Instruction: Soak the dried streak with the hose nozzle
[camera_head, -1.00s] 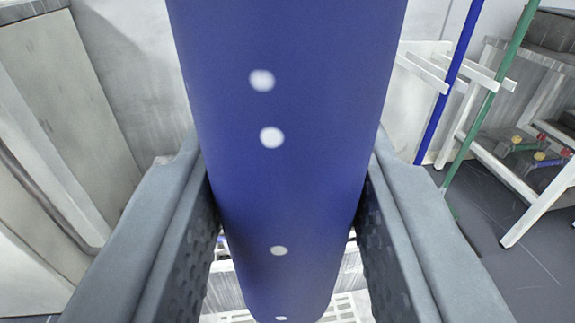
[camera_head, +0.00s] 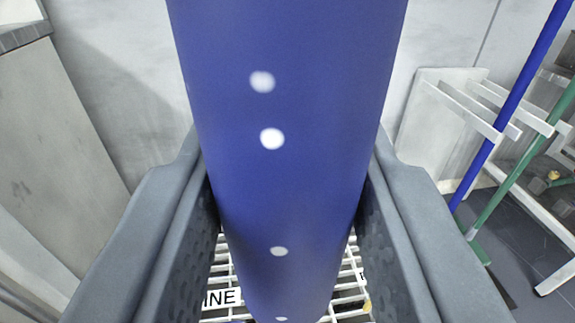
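My gripper (camera_head: 287,215) is shut on a thick blue cylinder with several white dots (camera_head: 290,190). One grey finger lies along each side of it. The cylinder runs from the top edge of the picture down between the fingers to the bottom edge. I cannot tell from its shape whether it is the hose nozzle. No dried streak can be made out, and the cylinder hides the middle of the view.
A white wire grate (camera_head: 215,282) with a partly hidden label ending in "INE" lies below the fingers. At the right, a blue pole (camera_head: 512,105) and a green pole (camera_head: 520,170) stand at a white rack (camera_head: 462,112). A grey cabinet (camera_head: 50,130) stands at the left.

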